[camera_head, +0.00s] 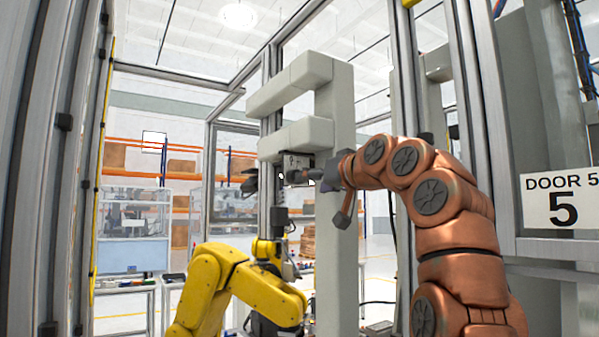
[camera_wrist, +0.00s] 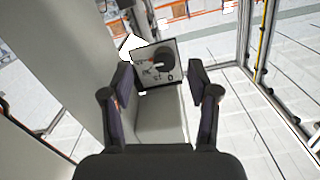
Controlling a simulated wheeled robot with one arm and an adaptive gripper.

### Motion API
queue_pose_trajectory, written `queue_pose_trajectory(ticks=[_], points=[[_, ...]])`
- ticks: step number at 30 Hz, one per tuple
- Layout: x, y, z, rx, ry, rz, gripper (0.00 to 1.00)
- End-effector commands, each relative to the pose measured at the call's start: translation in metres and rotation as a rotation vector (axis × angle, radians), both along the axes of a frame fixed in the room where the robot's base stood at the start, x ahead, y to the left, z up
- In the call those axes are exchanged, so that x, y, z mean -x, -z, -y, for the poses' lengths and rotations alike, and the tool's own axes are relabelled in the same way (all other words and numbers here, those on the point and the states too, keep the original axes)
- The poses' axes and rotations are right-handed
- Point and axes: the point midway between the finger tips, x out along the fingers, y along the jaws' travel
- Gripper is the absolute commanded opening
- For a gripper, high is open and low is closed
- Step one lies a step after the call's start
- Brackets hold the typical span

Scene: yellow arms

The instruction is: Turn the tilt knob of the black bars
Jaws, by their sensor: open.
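In the wrist view, a dark round knob (camera_wrist: 165,61) with a red mark sits on a square panel (camera_wrist: 146,73) with a dark edge and small printed marks. The panel is mounted at the end of a pale grey beam (camera_wrist: 160,115). My gripper (camera_wrist: 159,72) is open, with one dark finger on each side of the panel and a gap to each. The fingers do not appear to touch the knob. In the head view, my gripper (camera_head: 320,186) is close to the small dark panel box (camera_head: 293,160) under the grey beam; the knob is too small to tell there. I cannot make out the black bars clearly.
A yellow robot arm (camera_head: 215,285) stands below and left of my gripper, close to the grey post (camera_head: 340,270). Metal frame posts (camera_head: 65,150) rise at the left. A "DOOR 5" sign (camera_head: 561,202) is at the right. Wrist view shows open floor at right.

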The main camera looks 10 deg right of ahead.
Motion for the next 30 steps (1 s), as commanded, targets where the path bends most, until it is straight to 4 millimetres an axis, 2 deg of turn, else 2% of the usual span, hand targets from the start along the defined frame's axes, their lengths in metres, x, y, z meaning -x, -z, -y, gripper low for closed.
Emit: queue_pose_trajectory(ticks=[3,6,13,30], points=[[0.004,-0.016,0.003,0.005,0.003,0.048,0.60],[0.008,-0.024,0.003,0.010,0.003,0.072,0.60],[0.001,-0.025,0.001,0.011,0.002,0.075,0.60],[-0.062,-0.026,-0.019,0.010,0.002,0.075,0.60]])
